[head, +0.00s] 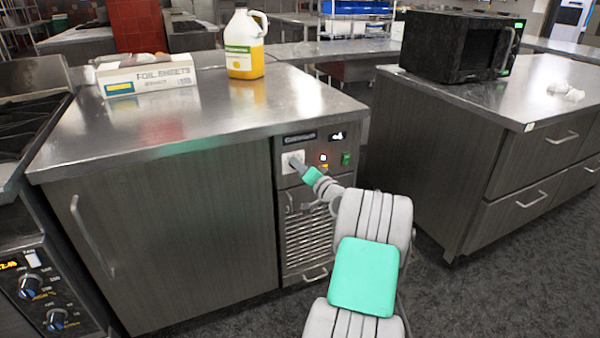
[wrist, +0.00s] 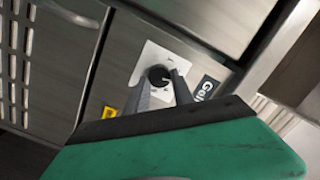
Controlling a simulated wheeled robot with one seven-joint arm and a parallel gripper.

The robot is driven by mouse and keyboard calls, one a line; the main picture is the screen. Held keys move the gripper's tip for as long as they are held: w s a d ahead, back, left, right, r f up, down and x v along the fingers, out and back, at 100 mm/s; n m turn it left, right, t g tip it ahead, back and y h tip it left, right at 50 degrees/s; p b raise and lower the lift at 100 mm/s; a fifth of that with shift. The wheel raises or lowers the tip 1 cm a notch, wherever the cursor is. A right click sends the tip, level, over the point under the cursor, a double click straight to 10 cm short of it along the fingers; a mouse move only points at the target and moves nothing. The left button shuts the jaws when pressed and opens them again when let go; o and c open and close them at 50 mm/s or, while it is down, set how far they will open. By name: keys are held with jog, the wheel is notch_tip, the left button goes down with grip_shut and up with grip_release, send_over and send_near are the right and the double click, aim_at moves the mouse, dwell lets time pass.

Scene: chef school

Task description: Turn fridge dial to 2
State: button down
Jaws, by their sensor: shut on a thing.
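The fridge dial (wrist: 158,76) is a small black knob on a white square plate, seen in the wrist view. In the head view the white plate (head: 290,160) shows at the upper left of the fridge's control panel, and my gripper covers the knob. My gripper (wrist: 162,84) reaches the plate with its two grey fingers on either side of the knob, shut on it. It also shows in the head view (head: 294,162). The numbers around the dial are too small to read. A small display (head: 338,136) on the panel is lit, and its reading is unclear.
The fridge's vent grille (head: 309,238) and handles lie below the panel. The steel counter (head: 215,120) above holds a foil box (head: 148,78) and a yellow jug (head: 245,45). A second counter with a black microwave (head: 460,45) stands right, across a floor gap.

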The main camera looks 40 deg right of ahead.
jog(key=shift+a+n+g+b, duration=0.1)
jog(key=shift+n+g+b, duration=0.2)
jog(key=shift+n+b, duration=1.85)
jog(key=shift+n, duration=0.25)
jog(key=c, duration=1.1)
grip_release()
jog(key=shift+r, duration=0.1)
jog(key=shift+s+h, duration=0.1)
jog(key=shift+h, duration=0.2)
jog(key=p+v, duration=0.1)
jog(key=v, duration=0.6)
jog(key=shift+s, duration=0.3)
